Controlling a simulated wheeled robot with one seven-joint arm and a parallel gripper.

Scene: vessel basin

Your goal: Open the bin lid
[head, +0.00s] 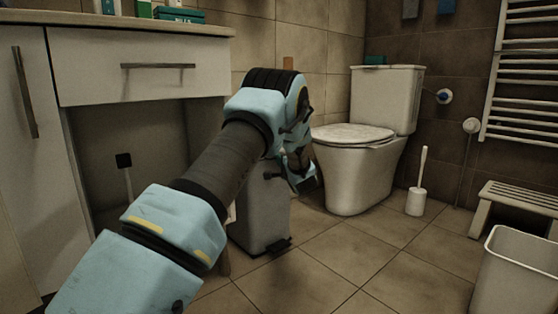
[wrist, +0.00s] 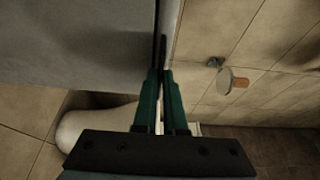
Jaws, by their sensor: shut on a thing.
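The grey bin (head: 262,212) stands on the floor between the cabinet and the toilet, with a dark pedal (head: 278,244) at its foot. Its top is hidden behind my arm, so I cannot tell how far its lid is raised. My gripper (head: 305,178) is beside the bin's upper right side in the head view. In the wrist view my gripper (wrist: 162,75) has its green fingers close together, shut on the edge of the bin lid (wrist: 80,45), a flat grey panel at upper left.
The white toilet (head: 350,170) stands just right of the bin, with a toilet brush (head: 417,195) beyond it. A cabinet (head: 140,65) is at left. A stool (head: 515,196) and an open white basket (head: 515,275) are at right. The middle floor is clear.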

